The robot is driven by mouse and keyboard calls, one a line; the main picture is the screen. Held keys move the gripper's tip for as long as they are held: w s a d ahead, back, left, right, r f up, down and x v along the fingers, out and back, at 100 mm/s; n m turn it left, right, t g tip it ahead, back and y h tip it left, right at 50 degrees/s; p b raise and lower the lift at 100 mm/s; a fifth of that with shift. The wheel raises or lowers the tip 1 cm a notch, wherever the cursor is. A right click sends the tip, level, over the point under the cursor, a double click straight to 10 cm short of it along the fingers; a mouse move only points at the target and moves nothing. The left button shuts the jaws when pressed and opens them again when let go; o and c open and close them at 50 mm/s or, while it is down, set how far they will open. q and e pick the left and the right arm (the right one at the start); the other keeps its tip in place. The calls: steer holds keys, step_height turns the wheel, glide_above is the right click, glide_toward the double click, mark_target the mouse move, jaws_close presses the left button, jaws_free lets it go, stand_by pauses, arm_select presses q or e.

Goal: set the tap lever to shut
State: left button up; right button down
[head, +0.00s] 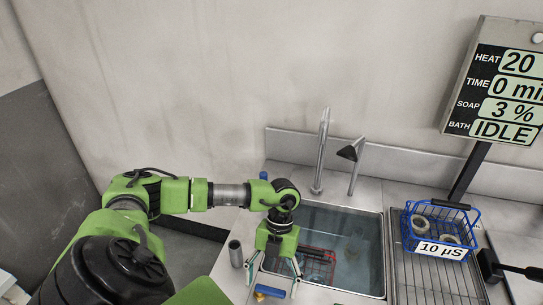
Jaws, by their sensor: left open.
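A tall grey metal tap (321,150) stands at the back edge of the sink (340,288). Beside it is a shorter tilted grey post with a dark head (348,153). At the right edge a black lever (515,269) sticks out sideways from a black block (489,266). I cannot tell for sure which of these is the tap lever, or its setting. My left gripper (272,272) points down at the sink's left side, open, with nothing seen between its fingers. It is apart from the tap and the black lever. My right gripper is not in view.
A red wire basket (318,254) sits in the water-filled sink. A blue basket (441,225) labelled 10 µS stands on the ribbed drainboard (435,285). A grey cylinder (236,253) and a blue and yellow item (270,291) are near my left gripper. A display (497,90) reads IDLE.

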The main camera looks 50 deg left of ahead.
arm_select(q)
steer(key=v, duration=1.2)
steer(key=shift+f, duration=0.1)
